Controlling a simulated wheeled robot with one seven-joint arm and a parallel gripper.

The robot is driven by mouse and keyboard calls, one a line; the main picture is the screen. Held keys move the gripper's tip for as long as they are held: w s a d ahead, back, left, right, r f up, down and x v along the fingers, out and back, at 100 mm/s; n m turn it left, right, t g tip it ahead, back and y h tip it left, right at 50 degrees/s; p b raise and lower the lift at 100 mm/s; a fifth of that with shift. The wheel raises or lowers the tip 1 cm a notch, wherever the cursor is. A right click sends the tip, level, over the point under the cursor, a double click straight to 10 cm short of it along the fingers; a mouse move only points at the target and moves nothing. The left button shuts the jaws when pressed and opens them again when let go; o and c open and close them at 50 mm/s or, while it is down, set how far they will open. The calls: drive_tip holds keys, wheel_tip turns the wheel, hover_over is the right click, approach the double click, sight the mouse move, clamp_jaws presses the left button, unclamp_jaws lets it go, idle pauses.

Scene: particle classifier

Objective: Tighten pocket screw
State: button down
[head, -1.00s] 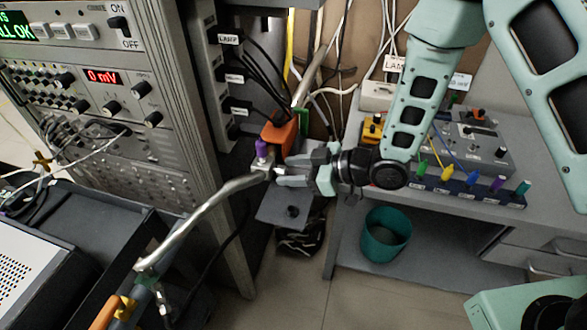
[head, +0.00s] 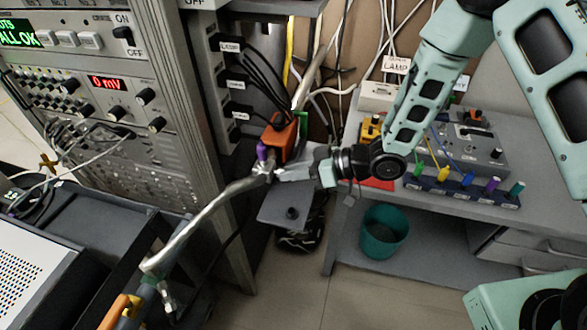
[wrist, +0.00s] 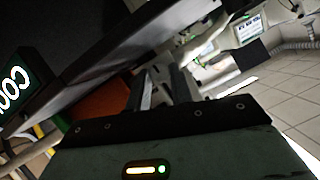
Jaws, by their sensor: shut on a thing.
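In the head view, my gripper (head: 277,173) is at the end of a silver foil-wrapped pipe (head: 205,212), beside an orange block (head: 280,138) and a purple knob (head: 262,152). It is shut on a small metal fitting (head: 262,168) at the pipe's end. The fingers hide most of what they hold, so I cannot make out the pocket screw's head. In the wrist view, the two dark fingers (wrist: 162,85) point away from the camera, with an orange surface (wrist: 100,102) close at their left.
A rack (head: 150,125) with knobs and displays stands at left. A small grey shelf (head: 285,212) sits below my gripper. A grey table (head: 462,205) with a switch box is at right, above a teal bin (head: 384,232). Cables hang behind.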

drive_tip(key=c, duration=1.2)
unclamp_jaws()
drive_tip(key=shift+c, duration=0.2)
drive_tip(key=shift+d, duration=0.1)
drive_tip(key=b+v, duration=0.2)
drive_tip(key=v, duration=1.5)
drive_tip(key=shift+d+r, duration=0.1)
drive_tip(key=shift+r, duration=0.05)
